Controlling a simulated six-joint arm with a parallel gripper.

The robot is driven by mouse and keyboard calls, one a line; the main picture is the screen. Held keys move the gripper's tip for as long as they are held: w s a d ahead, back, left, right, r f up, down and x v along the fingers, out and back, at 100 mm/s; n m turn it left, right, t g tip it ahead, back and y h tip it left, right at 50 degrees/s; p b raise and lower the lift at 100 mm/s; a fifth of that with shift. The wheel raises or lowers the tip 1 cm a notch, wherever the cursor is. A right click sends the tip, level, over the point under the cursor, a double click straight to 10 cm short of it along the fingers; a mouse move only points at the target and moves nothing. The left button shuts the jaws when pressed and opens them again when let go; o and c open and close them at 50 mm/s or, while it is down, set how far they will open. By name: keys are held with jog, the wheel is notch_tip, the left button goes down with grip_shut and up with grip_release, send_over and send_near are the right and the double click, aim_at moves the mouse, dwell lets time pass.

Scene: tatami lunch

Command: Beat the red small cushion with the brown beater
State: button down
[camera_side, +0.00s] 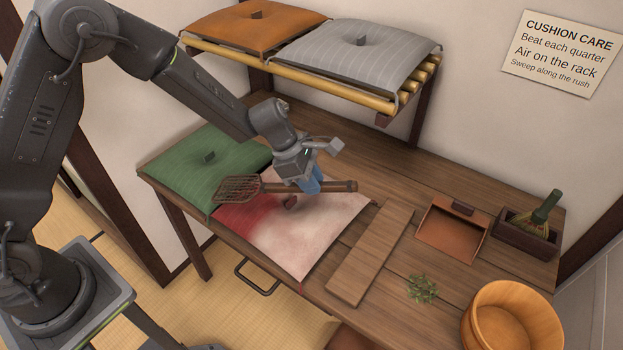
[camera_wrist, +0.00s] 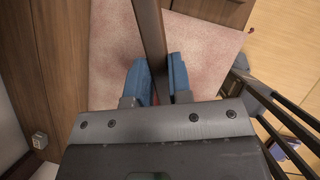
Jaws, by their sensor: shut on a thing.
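The red small cushion (camera_side: 308,252) lies flat on the wooden table. Its left part is deep red and the rest is pale and dusty pink. My gripper (camera_side: 309,186) is above the cushion, shut on the handle of the brown beater (camera_side: 240,188). The beater's lattice head points left, over the red part near the green cushion, and its handle end points right. In the wrist view my blue fingers (camera_wrist: 158,80) clasp the handle (camera_wrist: 150,40), with the pale cushion (camera_wrist: 205,60) below. Whether the head touches the cushion I cannot tell.
A green cushion (camera_side: 195,165) lies at the left. A wooden board (camera_side: 371,255), dustpan (camera_side: 452,235), green sprigs (camera_side: 422,289), brush in a dark box (camera_side: 522,237) and wooden tub (camera_side: 512,325) stand right. Orange (camera_side: 250,30) and grey (camera_side: 358,55) cushions rest on the rack (camera_side: 300,75) above.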

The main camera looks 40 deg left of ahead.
notch_tip(320, 180, up, 6)
jog(key=shift+r, duration=0.2)
jog(key=s+d+m+g, duration=0.4)
jog(key=s+d+m, duration=0.5)
jog(key=s+d, duration=0.5)
jog(key=d, duration=0.2)
jog(key=shift+s+d+f, duration=0.15)
jog(key=shift+d+f, duration=0.05)
jog(key=shift+d, duration=0.15)
